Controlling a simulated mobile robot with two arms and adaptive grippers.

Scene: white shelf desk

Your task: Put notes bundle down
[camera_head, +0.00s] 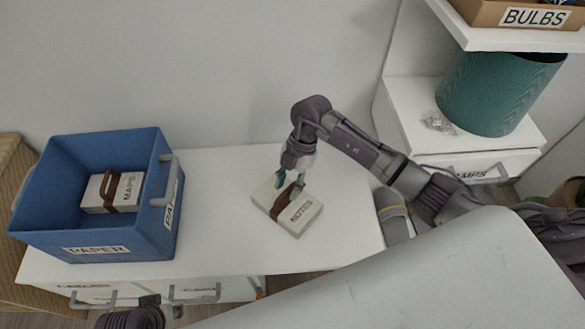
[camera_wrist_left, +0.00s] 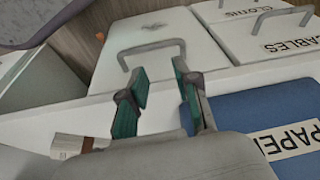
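The notes bundle (camera_head: 300,213), a white block labelled NOTES with a brown strap, lies flat on the white desk (camera_head: 225,185), right of the blue crate. My right gripper (camera_head: 289,183) is directly over it, with its fingers apart on either side of the raised strap; whether they touch it I cannot tell. My left gripper (camera_wrist_left: 160,96) is open and empty in the left wrist view, in front of the drawer fronts. A partly hidden white block with a brown band (camera_wrist_left: 72,147) shows at that view's lower left.
The blue PAPER crate (camera_head: 60,207) on the left holds a strapped MAPS bundle (camera_head: 128,190). A green bin (camera_head: 500,92) stands on a drawer unit at right, under a shelf with a BULBS box (camera_head: 488,12). The desk between crate and bundle is clear.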

